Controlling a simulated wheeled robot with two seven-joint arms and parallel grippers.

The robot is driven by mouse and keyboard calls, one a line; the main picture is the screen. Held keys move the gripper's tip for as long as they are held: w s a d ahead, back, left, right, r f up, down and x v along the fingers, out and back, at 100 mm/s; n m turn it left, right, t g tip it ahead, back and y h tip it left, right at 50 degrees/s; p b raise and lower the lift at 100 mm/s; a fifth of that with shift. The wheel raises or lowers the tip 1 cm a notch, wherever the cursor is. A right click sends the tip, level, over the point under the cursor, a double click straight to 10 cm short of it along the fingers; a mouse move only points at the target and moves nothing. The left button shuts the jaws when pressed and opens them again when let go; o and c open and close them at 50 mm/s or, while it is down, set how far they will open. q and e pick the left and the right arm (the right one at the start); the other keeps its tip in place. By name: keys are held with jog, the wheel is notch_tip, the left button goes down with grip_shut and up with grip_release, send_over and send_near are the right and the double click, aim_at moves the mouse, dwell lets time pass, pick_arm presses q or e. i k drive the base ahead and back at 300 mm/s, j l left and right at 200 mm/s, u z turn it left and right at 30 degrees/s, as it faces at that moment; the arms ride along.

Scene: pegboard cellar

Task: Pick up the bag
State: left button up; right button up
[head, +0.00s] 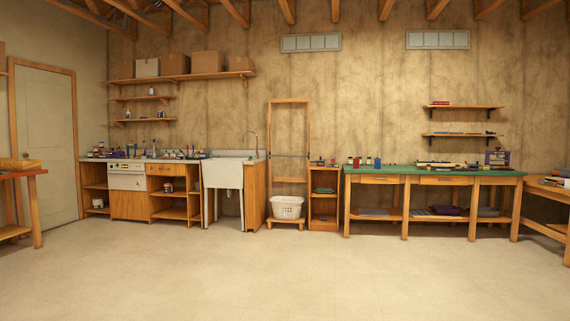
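I cannot make out a bag for certain. A dark purple, soft-looking bundle (447,210) lies on the lower shelf of the green-topped workbench (408,173) at the right; it may be a bag, but it is too small to tell. A greyish flat item (488,211) lies to its right on the same shelf. A small dark purple and tan object (497,157) stands on the bench top near its right end, also unclear. Neither of my grippers is in view.
A wide bare floor (290,270) lies in front. A white basket (287,207) stands low on a wooden rack, beside a white sink (222,174). Tables stand at the left (30,174) and right (549,190) edges. A closed door (45,140) is at left.

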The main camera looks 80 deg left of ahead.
aim_at(355, 160)
jog(key=u, duration=2.35)
jog(key=i, duration=7.4)
jog(key=i+l+z, duration=0.05)
jog(key=l, duration=0.15)
